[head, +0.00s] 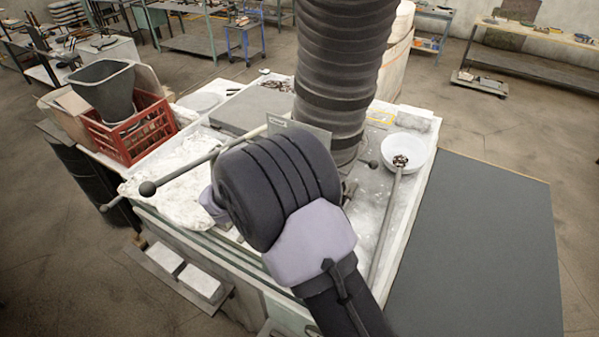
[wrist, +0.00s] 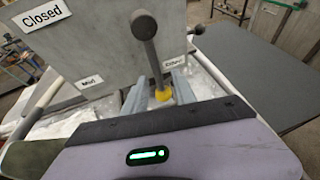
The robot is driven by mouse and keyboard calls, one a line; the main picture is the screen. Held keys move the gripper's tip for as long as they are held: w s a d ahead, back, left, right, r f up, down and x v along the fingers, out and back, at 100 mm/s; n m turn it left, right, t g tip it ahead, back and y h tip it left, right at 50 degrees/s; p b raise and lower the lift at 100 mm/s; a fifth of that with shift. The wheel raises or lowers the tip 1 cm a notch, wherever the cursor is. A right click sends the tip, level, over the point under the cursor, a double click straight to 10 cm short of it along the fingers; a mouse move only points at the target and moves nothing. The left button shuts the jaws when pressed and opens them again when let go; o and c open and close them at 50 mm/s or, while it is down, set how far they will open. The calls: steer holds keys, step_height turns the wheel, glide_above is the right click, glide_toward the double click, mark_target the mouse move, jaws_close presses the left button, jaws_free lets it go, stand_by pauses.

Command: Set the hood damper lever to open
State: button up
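The damper lever (wrist: 153,58) shows in the wrist view as a grey shaft with a dark ball knob (wrist: 144,25) on top and a yellow part (wrist: 162,95) at its lower end. Behind it stands a grey plate (wrist: 104,45) with a "Closed" sign (wrist: 40,16) at upper left and small labels at lower left and right. The lever stands near the right label (wrist: 173,63), whose text I cannot read surely. My gripper (wrist: 160,88) is open, its fingers apart on either side of the lower shaft. In the head view my wrist hides the lever; part of the plate (head: 300,130) shows.
A long ball-ended rod (head: 185,173) reaches left from the bench. A ribbed duct (head: 342,70) rises behind my wrist. A small ball knob (head: 373,164), a long-handled ladle (head: 385,215) and a white bowl (head: 419,149) are at right. A red crate (head: 128,138) stands at left.

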steer(key=p+v, duration=0.5)
steer(key=v, duration=1.2)
steer(key=shift+r, duration=0.1)
